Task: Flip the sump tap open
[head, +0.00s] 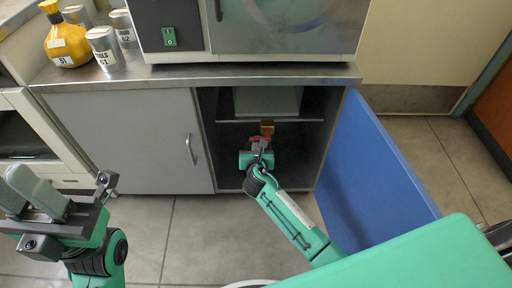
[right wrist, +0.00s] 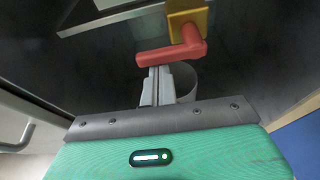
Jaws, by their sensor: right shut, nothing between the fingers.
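The sump tap has a yellow-orange body (head: 267,127) and a red lever handle (head: 260,138), inside the open cabinet under the counter. In the right wrist view the yellow body (right wrist: 186,16) is at the top, and the red L-shaped handle (right wrist: 172,52) extends from it to the left. My right gripper (head: 262,147) reaches into the cabinet. Its fingers (right wrist: 158,72) are shut together and empty, with the tips just at the handle's lower edge; I cannot tell whether they touch it. My left gripper (head: 32,188) is outside at the left, fingers apart and empty.
The open blue cabinet door (head: 375,165) stands to the right of my right arm. A closed grey door (head: 135,140) is on the left. A pale box-like sump (head: 268,101) is in the cabinet's upper part. Bottles and cans stand on the counter (head: 200,76) beside the incubator.

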